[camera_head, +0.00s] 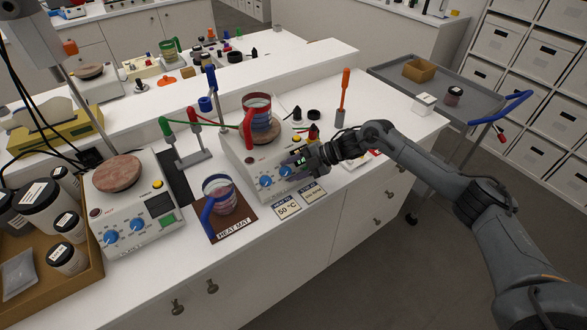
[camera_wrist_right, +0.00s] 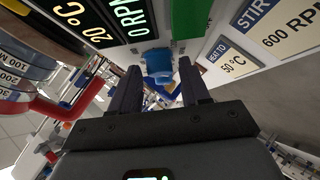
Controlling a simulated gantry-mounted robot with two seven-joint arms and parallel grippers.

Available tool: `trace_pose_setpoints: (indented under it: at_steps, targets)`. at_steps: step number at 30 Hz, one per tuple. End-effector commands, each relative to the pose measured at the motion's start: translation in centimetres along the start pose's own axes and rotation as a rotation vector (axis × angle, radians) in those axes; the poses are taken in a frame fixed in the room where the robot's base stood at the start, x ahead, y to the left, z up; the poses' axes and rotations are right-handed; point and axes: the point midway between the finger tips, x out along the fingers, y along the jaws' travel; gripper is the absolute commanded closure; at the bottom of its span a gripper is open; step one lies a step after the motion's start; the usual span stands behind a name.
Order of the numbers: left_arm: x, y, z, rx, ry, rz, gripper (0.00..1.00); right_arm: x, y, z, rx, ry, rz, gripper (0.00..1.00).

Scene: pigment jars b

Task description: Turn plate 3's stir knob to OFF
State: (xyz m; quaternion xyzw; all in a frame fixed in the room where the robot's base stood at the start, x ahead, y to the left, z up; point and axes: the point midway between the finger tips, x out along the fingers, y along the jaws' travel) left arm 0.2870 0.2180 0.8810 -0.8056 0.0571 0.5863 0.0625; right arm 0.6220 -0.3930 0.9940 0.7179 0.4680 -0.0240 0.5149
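The white hot plate (camera_head: 237,155) in the middle of the bench has two blue knobs, a left one (camera_head: 265,181) and a right one (camera_head: 285,172). I cannot read a plate number on it. A glass beaker with a red handle (camera_head: 249,128) stands on its top. My right gripper (camera_head: 303,168) is at its front panel, by the right knob. In the wrist view, the open fingers of my right gripper (camera_wrist_right: 160,78) point at a blue knob (camera_wrist_right: 157,62), which shows between their tips. The display (camera_wrist_right: 130,18) reads 20 °C and 0 RPM. My left gripper is not in view.
A second hot plate (camera_head: 140,190) with two blue knobs stands to the left. A blue-handled beaker (camera_head: 222,196) stands on the brown heat mat (camera_head: 237,230). Cards reading 50 °C (camera_head: 287,207) and 600 RPM (camera_wrist_right: 288,28) lie in front. A box of jars (camera_head: 85,287) is at far left.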

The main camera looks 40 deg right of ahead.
Motion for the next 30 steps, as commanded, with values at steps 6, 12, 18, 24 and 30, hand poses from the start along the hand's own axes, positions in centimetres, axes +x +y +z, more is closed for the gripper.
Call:
trace_pose_setpoints:
  at_steps: [6, 12, 18, 24, 30]
  targets:
    - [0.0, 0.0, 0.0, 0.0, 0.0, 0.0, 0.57, 0.0, 0.0, 0.0, 0.001, 0.0, 0.0, 0.43]
    - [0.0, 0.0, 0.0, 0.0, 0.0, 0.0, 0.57, -0.3, 0.0, 0.1, 0.001, -0.001, 0.0, 0.43]
    - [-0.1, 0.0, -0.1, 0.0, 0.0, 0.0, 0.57, -2.4, -0.1, 0.1, 0.001, -0.003, -0.001, 0.43]
    - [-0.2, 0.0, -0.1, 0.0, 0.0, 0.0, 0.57, -5.9, -0.1, 0.1, 0.001, -0.003, -0.002, 0.43]
    - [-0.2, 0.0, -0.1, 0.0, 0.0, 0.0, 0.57, -8.9, -0.1, 0.1, 0.001, -0.003, -0.002, 0.43]
